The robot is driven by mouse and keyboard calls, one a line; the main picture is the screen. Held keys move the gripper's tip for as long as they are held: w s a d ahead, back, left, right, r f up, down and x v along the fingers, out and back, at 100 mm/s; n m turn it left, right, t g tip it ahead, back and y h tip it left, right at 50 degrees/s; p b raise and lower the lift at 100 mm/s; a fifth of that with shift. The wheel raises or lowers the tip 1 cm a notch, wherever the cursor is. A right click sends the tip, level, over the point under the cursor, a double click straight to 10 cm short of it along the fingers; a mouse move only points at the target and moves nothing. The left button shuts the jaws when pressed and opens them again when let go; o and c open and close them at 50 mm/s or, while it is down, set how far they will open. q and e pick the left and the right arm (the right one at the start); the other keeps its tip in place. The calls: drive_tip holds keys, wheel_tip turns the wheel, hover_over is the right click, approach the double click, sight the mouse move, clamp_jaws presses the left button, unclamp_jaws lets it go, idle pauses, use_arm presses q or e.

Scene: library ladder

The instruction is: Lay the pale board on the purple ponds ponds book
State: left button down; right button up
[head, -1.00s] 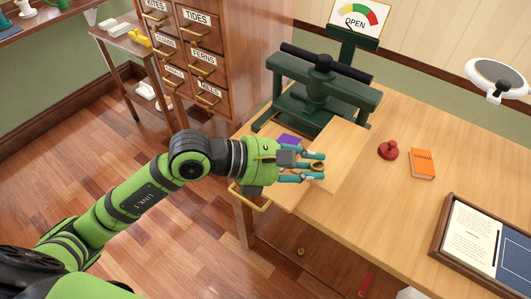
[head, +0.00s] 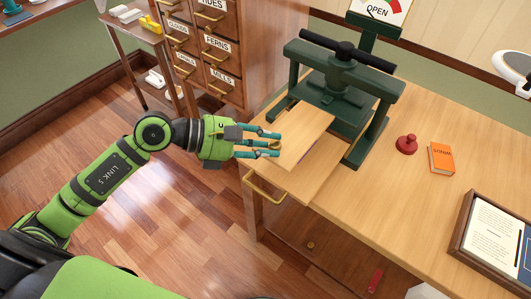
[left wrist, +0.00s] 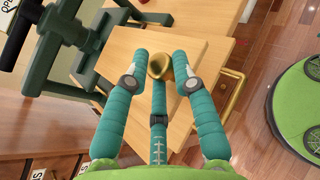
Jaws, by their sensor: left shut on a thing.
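The pale board (head: 303,132) is a flat light-wood plate with a brass knob (left wrist: 160,66) at its near end. My left gripper (head: 272,143) is shut on this knob, its teal fingers around it in the left wrist view (left wrist: 160,75). The board lies roughly level at the table's left end, in front of the green press. The purple book is almost wholly hidden under the board; only a thin purple sliver (head: 311,151) shows along the board's right edge. I cannot tell whether board and book touch. My right gripper is not in view.
The green press (head: 345,75) stands just behind the board on the wooden table (head: 375,195). A red knobbed object (head: 406,144), an orange book (head: 441,158) and a framed display (head: 490,235) are to the right. A brass handle (head: 262,190) sticks out at the table's left end.

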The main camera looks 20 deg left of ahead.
use_arm(q)
wheel_tip(320, 180, down, 3)
drive_tip(key=shift+f, duration=0.5)
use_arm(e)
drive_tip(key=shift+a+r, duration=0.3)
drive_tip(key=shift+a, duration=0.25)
use_arm(q)
drive_tip(key=shift+f, duration=0.15)
drive_tip(key=c, duration=1)
unclamp_jaws()
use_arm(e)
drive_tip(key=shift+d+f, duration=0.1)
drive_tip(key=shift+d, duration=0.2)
